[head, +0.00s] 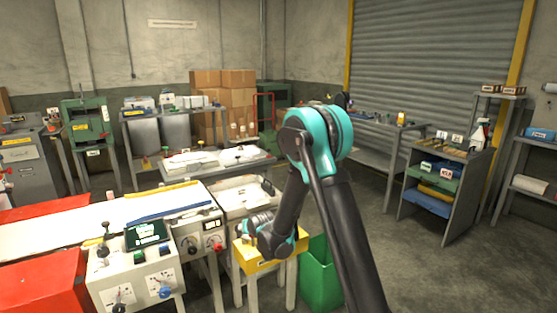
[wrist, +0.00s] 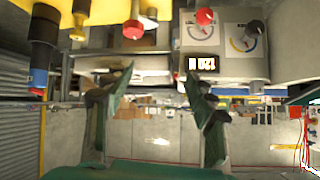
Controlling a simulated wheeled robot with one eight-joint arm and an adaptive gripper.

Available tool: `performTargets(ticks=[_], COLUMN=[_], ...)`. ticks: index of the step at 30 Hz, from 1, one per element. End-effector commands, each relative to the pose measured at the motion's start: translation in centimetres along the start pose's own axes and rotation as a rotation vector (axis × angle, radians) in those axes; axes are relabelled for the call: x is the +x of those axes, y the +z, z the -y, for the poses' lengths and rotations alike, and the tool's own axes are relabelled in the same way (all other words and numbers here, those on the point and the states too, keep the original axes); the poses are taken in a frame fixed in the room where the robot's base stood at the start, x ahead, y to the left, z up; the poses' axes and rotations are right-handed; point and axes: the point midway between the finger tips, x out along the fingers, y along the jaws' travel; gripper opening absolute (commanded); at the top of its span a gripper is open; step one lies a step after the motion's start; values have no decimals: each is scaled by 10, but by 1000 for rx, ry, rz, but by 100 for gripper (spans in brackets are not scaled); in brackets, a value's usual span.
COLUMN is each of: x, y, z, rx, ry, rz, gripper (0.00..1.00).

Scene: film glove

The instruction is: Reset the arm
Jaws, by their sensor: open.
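My arm rises at the lower right of the head view, bends at a teal joint and reaches down to the left. The wrist picture appears upside down. A control panel (wrist: 222,50) with a lit display, dials and a red knob shows beyond the fingertips.
A control box (head: 130,282) and a long white-topped machine (head: 60,228) stand at the left. A green bin (head: 320,280) is beside the stand. A grey shelf unit (head: 455,205) stands at the right. Open floor (head: 440,275) lies at the lower right.

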Motion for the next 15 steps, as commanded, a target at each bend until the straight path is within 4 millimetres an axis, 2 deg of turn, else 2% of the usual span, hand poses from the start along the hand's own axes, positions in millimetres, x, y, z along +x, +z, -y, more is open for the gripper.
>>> performTargets(ticks=[1,3,8,15], x=[-20,-44,-100,-188], y=[-2,-2,7,41], z=[-18,-40,-85,-140], rx=[6,10,24,49], ry=[24,52,111,186], rz=[19,49,117,224], gripper=[56,56,56,56])
